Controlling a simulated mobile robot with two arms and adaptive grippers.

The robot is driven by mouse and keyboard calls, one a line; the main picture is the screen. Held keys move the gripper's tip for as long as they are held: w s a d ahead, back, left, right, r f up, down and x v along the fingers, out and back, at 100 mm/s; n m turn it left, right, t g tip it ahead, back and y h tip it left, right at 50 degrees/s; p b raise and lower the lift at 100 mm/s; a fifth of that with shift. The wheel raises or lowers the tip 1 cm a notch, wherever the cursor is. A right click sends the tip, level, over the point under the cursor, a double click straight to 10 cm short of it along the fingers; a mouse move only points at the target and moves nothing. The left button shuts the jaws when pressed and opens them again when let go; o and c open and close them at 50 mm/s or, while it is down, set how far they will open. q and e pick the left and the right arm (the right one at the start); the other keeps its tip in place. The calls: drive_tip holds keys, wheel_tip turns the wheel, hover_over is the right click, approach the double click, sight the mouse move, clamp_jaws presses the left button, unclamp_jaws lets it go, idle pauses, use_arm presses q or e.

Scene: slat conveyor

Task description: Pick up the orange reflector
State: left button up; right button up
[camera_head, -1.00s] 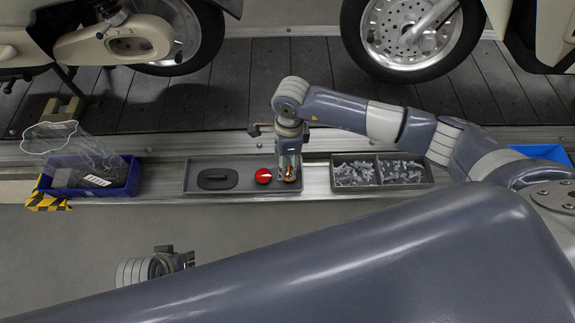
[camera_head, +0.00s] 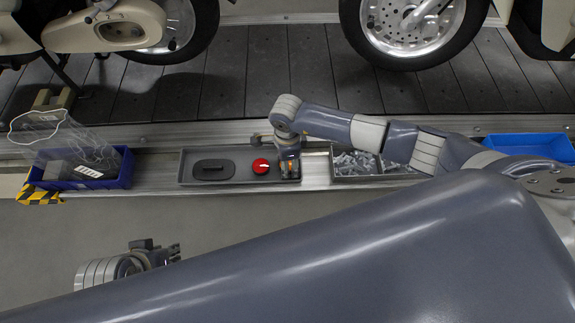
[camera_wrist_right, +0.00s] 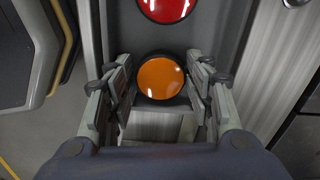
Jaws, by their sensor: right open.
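The orange reflector (camera_wrist_right: 160,78) is a round glossy disc lying in the grey tray (camera_head: 222,181). In the right wrist view it sits between the spread fingers of my right gripper (camera_wrist_right: 160,98), with a gap on each side. In the head view my right gripper (camera_head: 288,172) points down over the right end of the tray and hides most of the orange reflector. My left gripper (camera_head: 168,255) is at the lower left, away from the tray; its fingers are too small to judge.
A red reflector (camera_head: 261,166) lies just left of the right gripper, and a dark oval part (camera_head: 213,170) lies farther left. A bin of grey parts (camera_head: 352,165) adjoins on the right. Blue bins (camera_head: 125,170) stand at the left and right (camera_head: 527,147). Motor scooters stand on the slat conveyor (camera_head: 260,80) behind.

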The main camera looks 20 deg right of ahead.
drive_tip(key=shift+c, duration=0.3)
drive_tip(key=c, duration=0.5)
